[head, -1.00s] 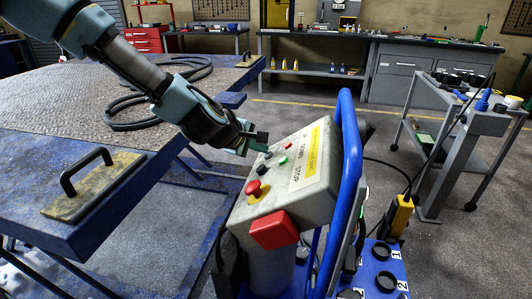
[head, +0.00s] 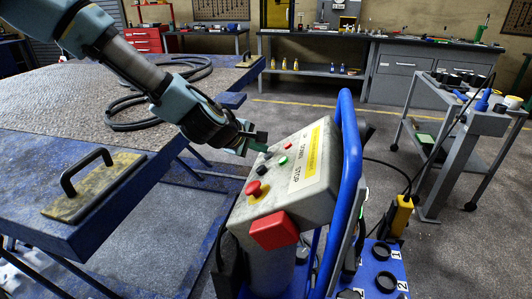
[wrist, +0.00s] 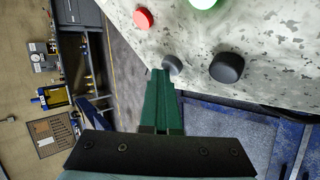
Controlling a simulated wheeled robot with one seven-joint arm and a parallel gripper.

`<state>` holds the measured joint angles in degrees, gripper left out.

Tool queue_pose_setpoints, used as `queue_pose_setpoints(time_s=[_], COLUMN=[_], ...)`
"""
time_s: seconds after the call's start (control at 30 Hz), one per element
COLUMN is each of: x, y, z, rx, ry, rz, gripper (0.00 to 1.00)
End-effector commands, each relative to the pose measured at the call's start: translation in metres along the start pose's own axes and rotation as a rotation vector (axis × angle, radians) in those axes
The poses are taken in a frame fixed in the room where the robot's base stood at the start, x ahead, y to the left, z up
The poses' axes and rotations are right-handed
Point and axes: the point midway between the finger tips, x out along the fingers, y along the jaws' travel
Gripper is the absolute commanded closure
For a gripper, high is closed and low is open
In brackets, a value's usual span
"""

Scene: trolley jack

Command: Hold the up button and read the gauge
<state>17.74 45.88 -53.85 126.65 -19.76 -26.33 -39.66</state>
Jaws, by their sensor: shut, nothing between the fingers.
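The grey control box (head: 300,205) stands tilted on a blue-framed trolley, with "DOWN" and "STOP" readable on its face. It carries a red mushroom knob (head: 256,189), a green button (head: 283,160), a small red button (head: 288,146) and dark buttons. My gripper (head: 263,148) is shut and empty, its green fingers at the top-left edge of the box face. In the wrist view the fingertips (wrist: 161,74) meet a small dark grey button (wrist: 173,64); I cannot tell whether it is pressed. A black button (wrist: 226,67) sits to its right. I cannot make out a gauge or an "UP" label.
A blue tube handle (head: 349,160) curves along the box's right side. A worktable (head: 105,100) with a coiled black hose stands left. A grey cart (head: 440,150) is at right, with cables between it and the trolley. Floor behind the box is clear.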

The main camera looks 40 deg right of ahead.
Motion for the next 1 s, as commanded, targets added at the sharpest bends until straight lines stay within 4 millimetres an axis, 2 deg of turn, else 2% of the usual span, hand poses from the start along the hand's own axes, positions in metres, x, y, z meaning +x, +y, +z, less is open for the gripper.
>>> queue_pose_setpoints(time_s=[0.3, 0.73, 1.0], x=[-0.012, -0.014, -0.031], y=[0.009, 0.011, 0.024], z=[-0.008, -0.01, -0.022], rx=[0.0, 0.0, -0.001], ry=[0.0, 0.001, 0.002], rz=[0.0, 0.0, 0.001], gripper=[1.0, 1.0, 1.0])
